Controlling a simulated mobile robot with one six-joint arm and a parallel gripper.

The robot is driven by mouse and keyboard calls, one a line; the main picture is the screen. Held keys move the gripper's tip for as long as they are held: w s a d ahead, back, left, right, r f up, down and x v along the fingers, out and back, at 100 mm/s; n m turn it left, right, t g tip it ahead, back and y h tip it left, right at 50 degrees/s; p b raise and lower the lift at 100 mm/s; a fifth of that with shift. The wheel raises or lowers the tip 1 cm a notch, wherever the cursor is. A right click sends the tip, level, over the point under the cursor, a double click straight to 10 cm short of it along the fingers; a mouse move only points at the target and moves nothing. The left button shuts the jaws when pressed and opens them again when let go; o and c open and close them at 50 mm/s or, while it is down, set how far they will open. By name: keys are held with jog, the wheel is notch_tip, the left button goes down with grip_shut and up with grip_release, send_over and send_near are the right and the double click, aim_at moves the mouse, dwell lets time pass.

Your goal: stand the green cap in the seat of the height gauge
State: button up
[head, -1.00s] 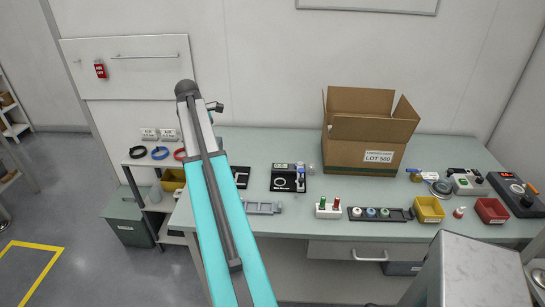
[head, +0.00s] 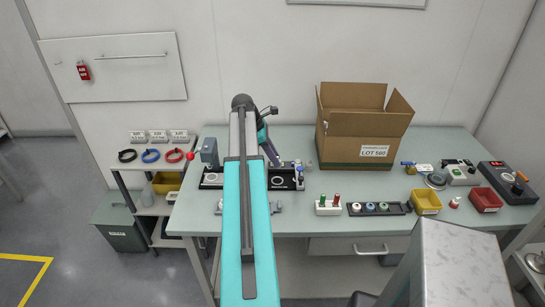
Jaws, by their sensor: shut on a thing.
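My gripper (head: 274,161) is at the end of my arm, pointing down over the back of the table, and only a small part of it shows. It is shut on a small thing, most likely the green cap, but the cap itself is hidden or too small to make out. A black-based device (head: 297,182) with a round pale seat, apparently the height gauge, stands just right of and below the gripper. My arm covers its left side. I cannot tell whether the held thing touches the seat.
A black-based fixture (head: 212,180) with a grey head stands left of my arm. A black tray (head: 408,207) with round caps, a white block (head: 328,210) with green and red pieces, and a yellow bin (head: 426,202) lie to the right. A cardboard box (head: 352,152) stands behind.

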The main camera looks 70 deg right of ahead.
jog(key=shift+f, duration=0.1)
notch_tip(320, 180, down, 4)
jog(key=b, duration=0.3)
jog(key=shift+b, duration=0.4)
jog(key=shift+f, duration=1.2)
jog(key=shift+p, duration=0.55)
jog(key=shift+f, duration=0.55)
dwell(0.8)
jog(key=o, duration=0.8)
